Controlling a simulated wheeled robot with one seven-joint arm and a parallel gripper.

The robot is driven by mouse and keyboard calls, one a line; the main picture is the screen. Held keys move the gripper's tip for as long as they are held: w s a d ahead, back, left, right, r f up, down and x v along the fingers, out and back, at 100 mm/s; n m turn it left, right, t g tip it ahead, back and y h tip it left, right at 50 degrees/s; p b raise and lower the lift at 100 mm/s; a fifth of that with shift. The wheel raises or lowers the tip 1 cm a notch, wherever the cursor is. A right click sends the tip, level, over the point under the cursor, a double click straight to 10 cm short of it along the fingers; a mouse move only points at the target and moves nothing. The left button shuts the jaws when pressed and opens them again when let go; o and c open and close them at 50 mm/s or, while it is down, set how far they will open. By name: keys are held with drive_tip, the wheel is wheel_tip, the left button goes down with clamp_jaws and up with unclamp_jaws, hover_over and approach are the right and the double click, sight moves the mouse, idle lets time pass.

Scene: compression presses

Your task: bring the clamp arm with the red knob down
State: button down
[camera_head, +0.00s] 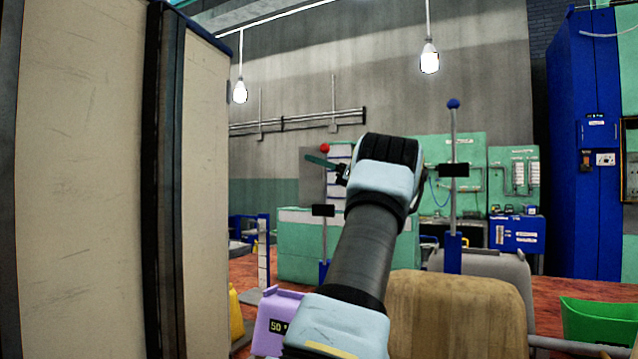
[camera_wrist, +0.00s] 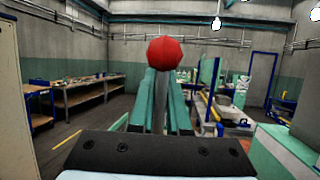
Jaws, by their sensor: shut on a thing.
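The clamp arm (camera_head: 324,238) with the red knob (camera_head: 325,148) is a thin grey rod that stands upright. It carries a black block partway down and rises from a blue base. My gripper (camera_head: 321,161) is at its top, just below the knob, coming from the right. In the wrist view the red knob (camera_wrist: 165,52) sits right at the tips of my gripper's two teal fingers (camera_wrist: 163,76). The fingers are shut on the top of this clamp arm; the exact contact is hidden. A second clamp arm (camera_head: 453,140) with a blue knob (camera_head: 453,103) stands upright to the right.
A large cream cabinet (camera_head: 80,180) fills the left side of the head view. A purple box (camera_head: 270,318), a brown padded shape (camera_head: 450,315) and a green bin (camera_head: 597,325) are in the foreground. A blue cabinet (camera_head: 583,150) stands at the right.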

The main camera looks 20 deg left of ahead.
drive_tip(key=s+a+f+n+g+h+b, duration=0.15)
drive_tip(key=s+f+n+b, duration=0.3)
drive_tip(key=s+b, duration=0.75)
drive_tip(key=s+a+f+n+g+h+b, duration=0.1)
drive_tip(key=s+a+f+n+g+b, duration=0.3)
drive_tip(key=b, duration=1.4)
drive_tip(key=s+f+n+t+h+b, duration=0.2)
drive_tip(key=s+f+n+b, duration=0.5)
drive_tip(key=b, duration=1.1)
drive_tip(key=shift+s+f+b, duration=0.4)
drive_tip(key=shift+s+f, duration=1.7)
drive_tip(key=shift+s, duration=0.35)
drive_tip(key=shift+h, duration=0.25)
drive_tip(key=c, duration=0.9)
unclamp_jaws()
drive_tip(key=shift+r, duration=0.1)
